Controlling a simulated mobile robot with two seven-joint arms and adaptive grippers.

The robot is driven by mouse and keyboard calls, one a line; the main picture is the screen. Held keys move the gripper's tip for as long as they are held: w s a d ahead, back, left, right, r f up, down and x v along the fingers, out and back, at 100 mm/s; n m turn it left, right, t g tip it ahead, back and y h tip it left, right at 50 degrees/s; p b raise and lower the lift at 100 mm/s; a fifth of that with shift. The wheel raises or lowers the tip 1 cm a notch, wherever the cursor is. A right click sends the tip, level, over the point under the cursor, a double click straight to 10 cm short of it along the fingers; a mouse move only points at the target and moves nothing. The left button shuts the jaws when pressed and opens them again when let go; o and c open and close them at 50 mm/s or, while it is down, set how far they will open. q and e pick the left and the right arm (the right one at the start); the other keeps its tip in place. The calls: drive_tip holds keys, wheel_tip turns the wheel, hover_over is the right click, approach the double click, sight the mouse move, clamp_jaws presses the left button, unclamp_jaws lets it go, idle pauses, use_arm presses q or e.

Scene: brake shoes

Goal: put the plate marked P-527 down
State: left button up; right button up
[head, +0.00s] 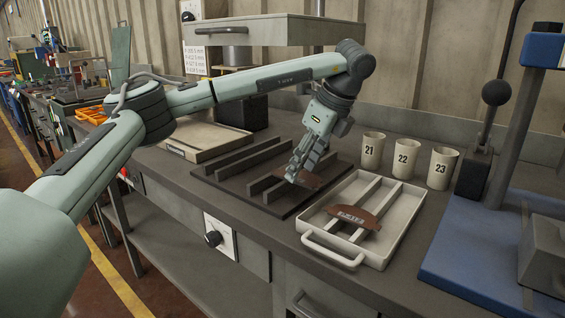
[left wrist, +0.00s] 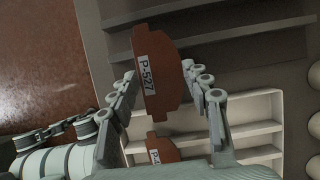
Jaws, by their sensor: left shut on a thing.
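My left gripper (head: 297,172) is shut on a reddish-brown plate (head: 314,179) at the right part of a dark slotted rack (head: 206,175). In the left wrist view, the plate (left wrist: 172,84) lies between the fingers (left wrist: 160,88) and its white label reads P-527. I cannot tell whether the plate touches the rack. My right gripper is not in view.
A cream tray (head: 394,243) with dividers, right of the rack, holds another brown labelled plate (head: 355,217). Cups marked 21 (head: 372,151), 22 (head: 405,158) and 23 (head: 442,168) stand behind it. A blue press base (head: 470,262) is at right, a shallow box (head: 205,143) at left.

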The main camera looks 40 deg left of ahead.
sight(283, 169)
use_arm(q)
drive_tip(key=shift+w+a, duration=0.1)
drive_tip(key=shift+a, duration=0.85)
drive_tip(key=a, duration=0.2)
drive_tip(key=a+f, duration=0.1)
drive_tip(key=a, duration=0.1)
drive_tip(key=shift+w, duration=0.1)
drive_tip(key=shift+w+f, duration=0.1)
drive_tip(key=shift+f, duration=0.1)
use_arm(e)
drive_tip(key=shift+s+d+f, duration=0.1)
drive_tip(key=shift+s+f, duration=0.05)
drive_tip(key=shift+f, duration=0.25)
use_arm(q)
drive_tip(key=o, duration=1)
drive_tip(key=shift+f, duration=0.1)
drive_tip(key=o, duration=0.4)
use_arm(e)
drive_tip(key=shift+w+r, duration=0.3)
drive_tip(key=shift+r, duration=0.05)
